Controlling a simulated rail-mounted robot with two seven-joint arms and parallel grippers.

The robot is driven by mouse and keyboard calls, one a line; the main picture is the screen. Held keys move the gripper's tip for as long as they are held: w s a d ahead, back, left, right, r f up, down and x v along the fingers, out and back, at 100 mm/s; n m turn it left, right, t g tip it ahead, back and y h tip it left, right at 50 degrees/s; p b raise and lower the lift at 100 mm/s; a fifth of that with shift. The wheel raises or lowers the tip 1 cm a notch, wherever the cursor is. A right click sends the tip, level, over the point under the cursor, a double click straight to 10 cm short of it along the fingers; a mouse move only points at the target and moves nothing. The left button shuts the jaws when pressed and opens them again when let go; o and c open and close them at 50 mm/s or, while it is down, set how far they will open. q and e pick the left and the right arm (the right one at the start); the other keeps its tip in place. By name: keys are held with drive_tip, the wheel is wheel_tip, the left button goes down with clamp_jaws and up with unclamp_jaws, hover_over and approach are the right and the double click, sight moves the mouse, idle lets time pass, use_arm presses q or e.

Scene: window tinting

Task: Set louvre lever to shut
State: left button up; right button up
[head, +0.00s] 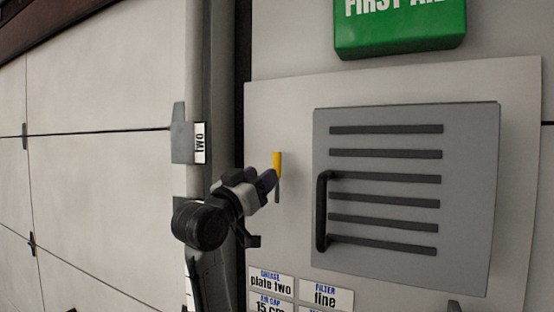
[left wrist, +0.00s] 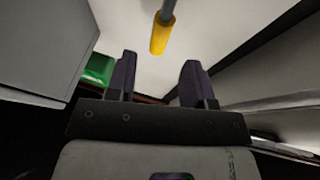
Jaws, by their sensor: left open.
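The louvre lever (head: 277,163) has a yellow grip at its top end and a thin grey shaft below it, on the pale wall panel left of the louvre. The louvre (head: 386,154) is a grey plate with several dark horizontal slots. My left gripper (head: 266,184) is at the lever, overlapping its lower left side in the head view. In the left wrist view the yellow grip (left wrist: 159,36) lies just beyond the two spread fingers (left wrist: 160,66), roughly midway between them. The gripper is open and holds nothing. My right gripper is not clearly in view.
A black bar handle (head: 322,210) stands out from the louvre plate's left side. A green first aid box (head: 400,28) juts out above. Printed labels (head: 271,285) sit below the lever. A grey post (head: 211,80) with a "two" tag (head: 200,143) stands to the left.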

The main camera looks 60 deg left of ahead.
sight(274, 165)
use_arm(q)
drive_tip(key=p+x, duration=0.1)
drive_tip(key=x, duration=0.4)
drive_tip(key=shift+w+r, duration=0.1)
drive_tip(key=shift+r, duration=0.05)
drive_tip(key=shift+p+x, duration=0.35)
drive_tip(key=shift+x, duration=0.45)
clamp_jaws()
